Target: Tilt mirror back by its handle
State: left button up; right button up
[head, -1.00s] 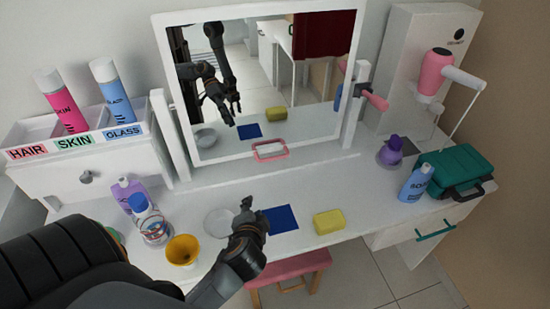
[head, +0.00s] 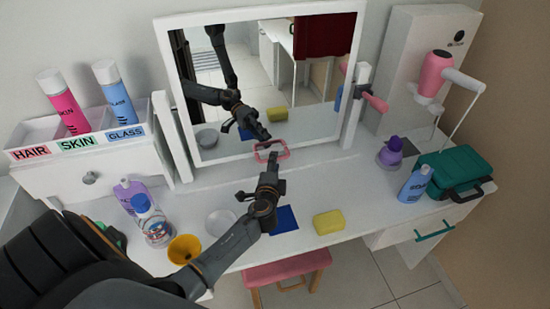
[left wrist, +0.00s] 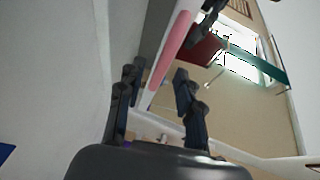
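The mirror (head: 262,75) stands in a white frame on the vanity, held between two posts. Its pink handle (head: 285,152) is at the middle of the frame's bottom edge. My left gripper (head: 273,168) is just in front of the handle and partly covers it in the head view. In the left wrist view its two fingers (left wrist: 159,70) are spread apart, with the pink handle (left wrist: 175,42) showing just beyond and between the tips. Whether they touch it I cannot tell. My right gripper is not in view.
On the tabletop stand a yellow cup (head: 185,249), a white dish (head: 220,222), a blue square (head: 285,219) and a yellow sponge (head: 329,223). Bottles stand at the left. A pink stool (head: 285,265) is below.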

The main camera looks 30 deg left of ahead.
pick_arm(q)
jog(key=shift+x, duration=1.45)
jog(key=shift+c, duration=0.4)
grip_shut()
jog(key=s+d+r+p, duration=0.1)
jog(key=d+p, duration=0.1)
jog(key=p, duration=0.3)
jog(key=shift+s+r+g+h, duration=0.35)
jog(key=shift+g+h, duration=0.05)
jog(key=s+d, duration=0.1)
jog(key=s+d+r+p, duration=0.1)
jog(key=s+d, duration=0.1)
jog(key=shift+d+r, duration=0.2)
jog(key=shift+d, duration=0.05)
jog(key=shift+o, duration=0.4)
grip_release()
